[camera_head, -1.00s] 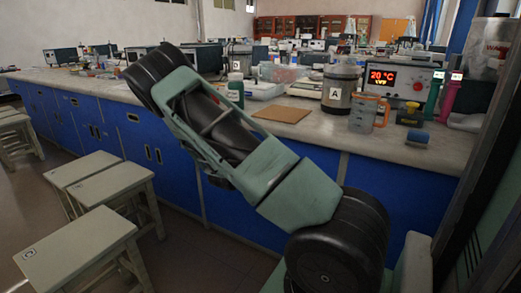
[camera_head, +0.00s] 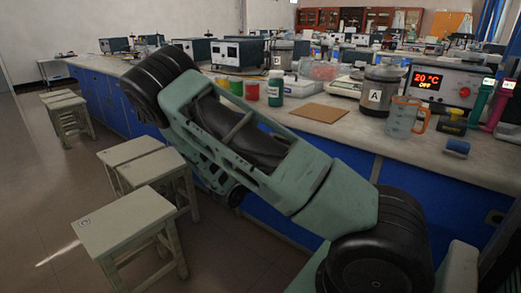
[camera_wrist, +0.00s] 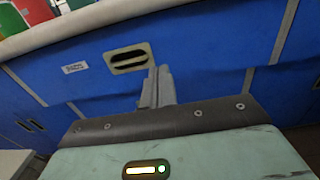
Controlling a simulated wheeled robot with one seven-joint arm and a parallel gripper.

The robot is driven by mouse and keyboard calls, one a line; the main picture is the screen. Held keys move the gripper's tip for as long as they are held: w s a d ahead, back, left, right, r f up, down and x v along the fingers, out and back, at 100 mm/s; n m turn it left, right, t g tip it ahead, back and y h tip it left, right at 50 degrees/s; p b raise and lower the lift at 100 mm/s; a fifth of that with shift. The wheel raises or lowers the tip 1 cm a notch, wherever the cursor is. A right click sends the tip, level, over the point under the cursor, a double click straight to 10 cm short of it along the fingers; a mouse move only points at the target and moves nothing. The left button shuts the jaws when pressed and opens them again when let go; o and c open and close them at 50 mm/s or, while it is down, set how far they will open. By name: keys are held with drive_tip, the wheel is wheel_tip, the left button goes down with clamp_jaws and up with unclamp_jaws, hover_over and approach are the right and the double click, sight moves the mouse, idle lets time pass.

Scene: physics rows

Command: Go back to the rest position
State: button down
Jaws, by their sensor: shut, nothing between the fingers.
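My gripper (camera_wrist: 158,88) shows in the wrist view, with its fingers together and nothing between them. It faces the blue cabinet front (camera_wrist: 215,50) under the bench, near a recessed handle (camera_wrist: 128,59). In the head view my arm crosses the middle of the picture, from lower right to upper left, in front of the bench. The gripper itself is hidden there behind the arm.
The bench top (camera_head: 345,133) holds a brown board (camera_head: 319,113), canister A (camera_head: 379,92), a clear jug with an orange handle (camera_head: 404,117), a heater reading 20 °C OFF (camera_head: 438,87) and a green bottle (camera_head: 275,88). Stools (camera_head: 127,222) stand at left; open floor lies beyond them.

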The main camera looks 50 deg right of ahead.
drive_tip(key=shift+a, duration=0.1)
drive_tip(key=s+a+r+m+y, duration=0.35)
drive_tip(key=s+a+y, duration=0.3)
drive_tip(key=a, duration=0.85)
drive_tip(key=s+a+r+m+y, duration=0.2)
drive_tip(key=s+a+m+y, duration=0.35)
drive_tip(key=a, duration=0.95)
drive_tip(key=s+a+r+m+y, duration=0.25)
drive_tip(key=s+a+y, duration=0.5)
drive_tip(key=a, duration=0.75)
wheel_tip(320, 180, up, 24)
drive_tip(key=s+p, duration=0.1)
drive_tip(key=p, duration=2.2)
drive_tip(key=shift+s+n+g+h, duration=0.3)
drive_tip(key=shift+s+n+h, duration=0.05)
drive_tip(key=shift+s+h, duration=0.1)
